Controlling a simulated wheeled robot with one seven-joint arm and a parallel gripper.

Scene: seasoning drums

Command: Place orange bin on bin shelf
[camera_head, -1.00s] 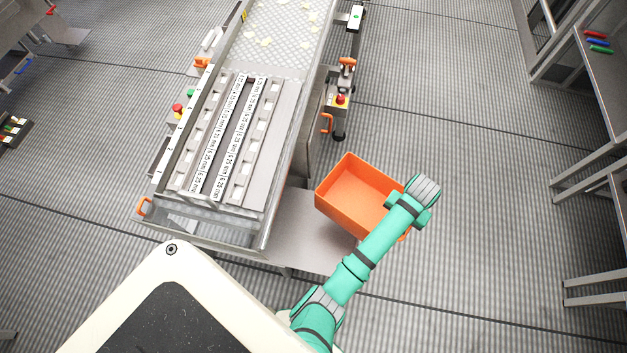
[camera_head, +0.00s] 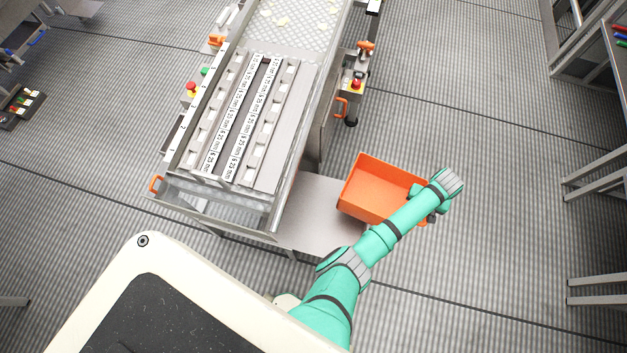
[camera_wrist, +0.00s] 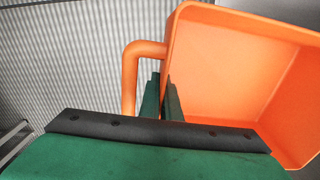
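The orange bin (camera_head: 378,188) is open-topped and overlaps the right end of a flat grey metal shelf (camera_head: 312,222) in the head view. I cannot tell whether it rests on the shelf or hangs just above it. My gripper (camera_wrist: 162,98) is at the bin's right side, largely hidden behind my wrist in the head view. In the wrist view, its narrow fingers straddle the wall of the bin (camera_wrist: 225,75), beside the bin's looped orange handle (camera_wrist: 132,75). The fingers look closed on the wall; their contact is partly hidden.
A metal machine (camera_head: 235,120) with labelled slotted bars stands left of the shelf. Its orange handle (camera_head: 342,107) and red button (camera_head: 357,84) are behind the bin. Floor to the right is clear up to metal racks (camera_head: 595,180).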

